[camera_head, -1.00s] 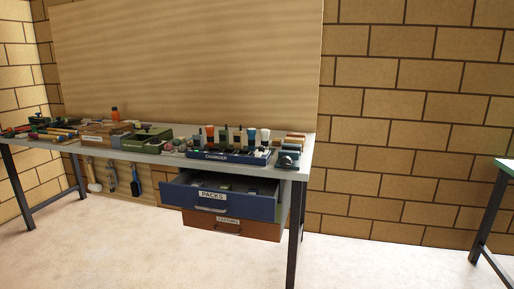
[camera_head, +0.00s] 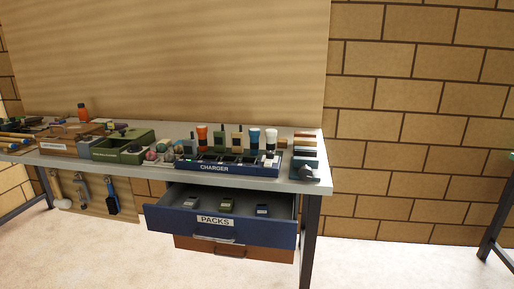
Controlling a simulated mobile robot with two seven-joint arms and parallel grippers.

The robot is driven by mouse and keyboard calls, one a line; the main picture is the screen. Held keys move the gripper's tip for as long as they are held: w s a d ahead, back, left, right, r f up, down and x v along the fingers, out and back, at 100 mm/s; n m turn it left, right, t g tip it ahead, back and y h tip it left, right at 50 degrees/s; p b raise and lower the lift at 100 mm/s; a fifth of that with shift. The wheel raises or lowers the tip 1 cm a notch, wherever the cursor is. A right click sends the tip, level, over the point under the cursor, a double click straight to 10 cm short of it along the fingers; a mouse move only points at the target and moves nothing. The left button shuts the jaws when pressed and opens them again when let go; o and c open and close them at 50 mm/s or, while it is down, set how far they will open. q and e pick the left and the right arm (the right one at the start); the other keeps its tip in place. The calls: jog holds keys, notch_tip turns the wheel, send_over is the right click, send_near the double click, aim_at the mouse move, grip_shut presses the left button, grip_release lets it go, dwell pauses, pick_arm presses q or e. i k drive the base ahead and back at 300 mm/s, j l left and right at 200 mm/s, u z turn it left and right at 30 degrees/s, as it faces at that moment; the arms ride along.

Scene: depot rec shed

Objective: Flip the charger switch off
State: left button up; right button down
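The charger (camera_head: 228,169) is a long dark blue tray labelled CHARGER at the front edge of the workbench, right of its middle. It has dark slots along it, and a small white piece (camera_head: 269,160) stands at its right end. A small green spot shows near its left end. I cannot tell which part is the switch or how it is set. Neither of my grippers is in view.
The blue PACKS drawer (camera_head: 215,222) stands open below the charger, sticking out, with several packs inside. A dark device (camera_head: 305,172) sits right of the charger. Several upright torch-like items (camera_head: 202,138) stand behind it. Floor in front is clear.

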aim_at(268, 163)
jog(key=i+j, duration=0.45)
jog(key=i, duration=0.2)
jog(key=i+j, duration=0.5)
jog(key=i, duration=0.15)
